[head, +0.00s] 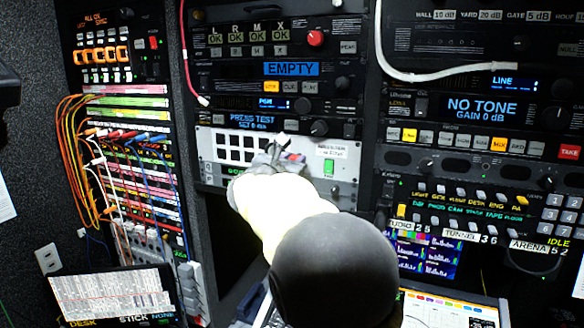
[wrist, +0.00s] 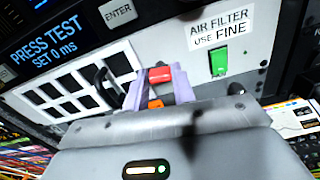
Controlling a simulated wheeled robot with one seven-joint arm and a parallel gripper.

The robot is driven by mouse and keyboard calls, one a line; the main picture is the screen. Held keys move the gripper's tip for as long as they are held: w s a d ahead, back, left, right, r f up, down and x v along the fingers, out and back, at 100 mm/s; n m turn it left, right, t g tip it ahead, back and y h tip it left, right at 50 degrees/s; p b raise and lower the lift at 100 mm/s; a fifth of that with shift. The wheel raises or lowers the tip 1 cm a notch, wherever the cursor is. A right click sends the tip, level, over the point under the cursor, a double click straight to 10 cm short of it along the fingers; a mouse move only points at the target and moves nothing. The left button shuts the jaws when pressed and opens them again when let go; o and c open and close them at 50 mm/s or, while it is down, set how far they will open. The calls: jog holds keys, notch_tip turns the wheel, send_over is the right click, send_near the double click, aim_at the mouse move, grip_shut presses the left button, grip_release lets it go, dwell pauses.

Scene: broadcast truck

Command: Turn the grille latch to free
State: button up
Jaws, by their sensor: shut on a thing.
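The pale filter panel (head: 213,150) has a grille of dark square openings (head: 235,148); the grille also shows in the wrist view (wrist: 68,93). A small red latch (wrist: 160,75) is at the right side of the grille. My gripper (wrist: 158,88) is shut on the latch, with a lavender finger on each side. An orange patch shows below the red part. In the head view my gripper (head: 280,158) is against the panel and my arm hides its lower part. The latch's exact angle is hard to tell.
A dark handle-like piece (wrist: 110,85) stands out left of the latch. Patch cables (head: 85,150) hang at left. A white cable (head: 420,75) crosses the upper right.

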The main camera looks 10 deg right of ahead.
jog(key=shift+d+f+m+b, duration=0.1)
jog(key=shift+f+m+b, duration=0.05)
jog(key=shift+m+b, duration=4.3)
jog(key=shift+f+m+b, duration=0.1)
jog(key=shift+m+b, duration=3.85)
jog(key=shift+b, duration=0.85)
jog(key=o, duration=1)
jog(key=shift+s, duration=0.15)
